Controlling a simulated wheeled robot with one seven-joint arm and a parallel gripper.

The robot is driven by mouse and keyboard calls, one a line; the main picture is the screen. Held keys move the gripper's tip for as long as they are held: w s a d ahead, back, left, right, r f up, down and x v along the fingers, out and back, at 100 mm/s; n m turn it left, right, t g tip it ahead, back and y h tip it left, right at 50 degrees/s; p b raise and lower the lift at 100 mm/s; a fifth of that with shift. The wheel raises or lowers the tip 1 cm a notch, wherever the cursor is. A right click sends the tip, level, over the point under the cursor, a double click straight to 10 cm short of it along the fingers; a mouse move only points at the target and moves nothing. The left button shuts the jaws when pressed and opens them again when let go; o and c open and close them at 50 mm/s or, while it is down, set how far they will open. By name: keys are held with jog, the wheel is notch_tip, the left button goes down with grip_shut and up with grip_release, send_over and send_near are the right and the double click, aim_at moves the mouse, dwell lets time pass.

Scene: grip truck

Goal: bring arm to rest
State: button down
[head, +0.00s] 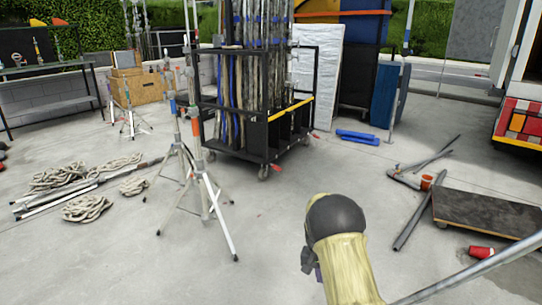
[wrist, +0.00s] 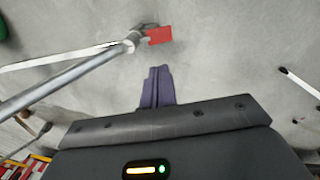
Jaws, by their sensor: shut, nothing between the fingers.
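My arm (head: 338,255), with a yellowish sleeve and a dark rounded joint, reaches up from the bottom edge of the head view, right of centre. A small dark part shows at the left of the joint, too small to read as fingers. In the wrist view my gripper (wrist: 158,74) points at the grey floor. Its two dark purple fingers lie together, with nothing between them. A grey pole with a red piece (wrist: 158,35) at its end lies beyond the fingertips at upper left, apart from them.
A tall black cart (head: 262,140) of poles stands at the back centre. Light stands (head: 200,185) and coiled ropes (head: 87,207) are at the left. A dark flat dolly (head: 487,214), a red cup (head: 481,252) and loose pipes (head: 413,220) lie at the right. Floor between is clear.

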jog(key=s+r+n+t+y+p, duration=0.1)
jog(key=s+r+n+p, duration=0.15)
jog(key=s+r, duration=1.05)
jog(key=s+r+n+t+p, duration=0.2)
jog(key=s+r+p, duration=0.2)
jog(key=s+r, duration=0.85)
jog(key=w+p+v, duration=0.3)
jog(key=p+v, duration=1.4)
jog(key=p, duration=0.1)
jog(key=w+d+r+p+v, duration=0.1)
jog(key=w+p+v, duration=0.2)
jog(key=p+v, duration=1.4)
jog(key=r+p, duration=0.1)
jog(key=p, duration=0.1)
jog(key=shift+w+a+p, duration=0.15)
jog(key=shift+a+p, duration=0.15)
jog(key=shift+m, duration=0.25)
